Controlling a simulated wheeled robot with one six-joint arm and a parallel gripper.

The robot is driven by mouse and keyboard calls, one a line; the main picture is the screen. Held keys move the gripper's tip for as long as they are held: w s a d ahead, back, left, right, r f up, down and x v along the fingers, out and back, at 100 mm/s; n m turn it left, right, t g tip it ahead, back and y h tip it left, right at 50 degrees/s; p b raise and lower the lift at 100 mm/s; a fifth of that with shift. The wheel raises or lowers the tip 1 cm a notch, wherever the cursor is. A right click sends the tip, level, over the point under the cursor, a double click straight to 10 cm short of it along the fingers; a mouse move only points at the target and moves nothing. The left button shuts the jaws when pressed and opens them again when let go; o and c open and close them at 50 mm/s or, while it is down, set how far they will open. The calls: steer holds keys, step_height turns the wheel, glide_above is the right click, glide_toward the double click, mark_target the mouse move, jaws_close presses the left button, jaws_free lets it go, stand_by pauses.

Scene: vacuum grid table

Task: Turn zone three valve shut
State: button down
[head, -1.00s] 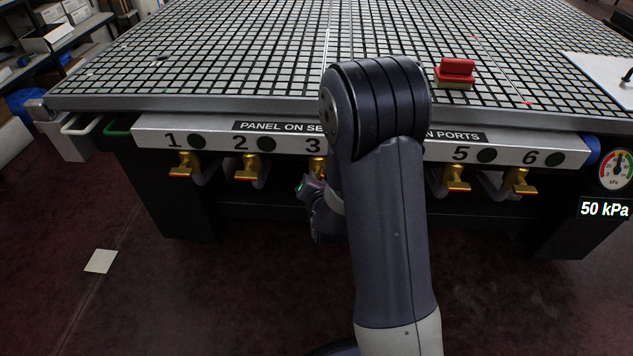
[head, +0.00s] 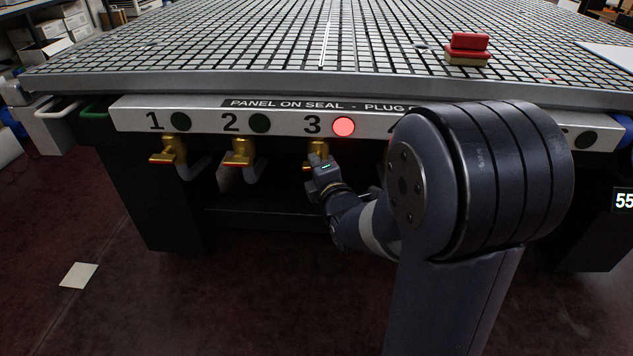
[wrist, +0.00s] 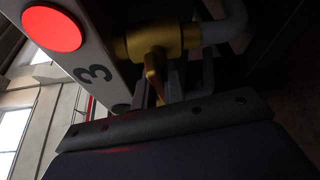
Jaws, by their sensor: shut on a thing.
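The zone three valve (head: 317,150) is brass, under the number 3 on the table's front panel. Its round lamp (head: 344,127) glows red; the lit lamp also shows in the wrist view (wrist: 52,29). My gripper (head: 320,163) is at this valve from below and in front. In the wrist view the brass valve body (wrist: 160,40) lies across the top, and its handle (wrist: 154,80) reaches down between my fingers. My gripper is shut on the handle. The handle's exact angle is hard to tell, as my fingers partly cover it.
Valves one (head: 170,150) and two (head: 242,152) stand to the left, with dark green lamps. My arm hides most of the panel right of three. The grid table top (head: 250,45) holds a red-handled block (head: 468,48). A display (head: 623,200), cut off, begins "55".

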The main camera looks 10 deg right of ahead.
steer(key=shift+f+m+t+b, duration=0.15)
steer(key=shift+m+t+b, duration=0.25)
steer(key=shift+m+b, duration=0.7)
steer(key=shift+b, duration=0.3)
steer(key=c, duration=1.5)
jaws_free()
steer(key=s, duration=0.3)
steer(key=s+p, duration=0.1)
steer(key=s, duration=0.3)
steer(key=s+d+p, duration=0.1)
steer(key=s, duration=0.2)
steer(key=shift+s, duration=0.4)
steer(key=shift+w+a, duration=0.1)
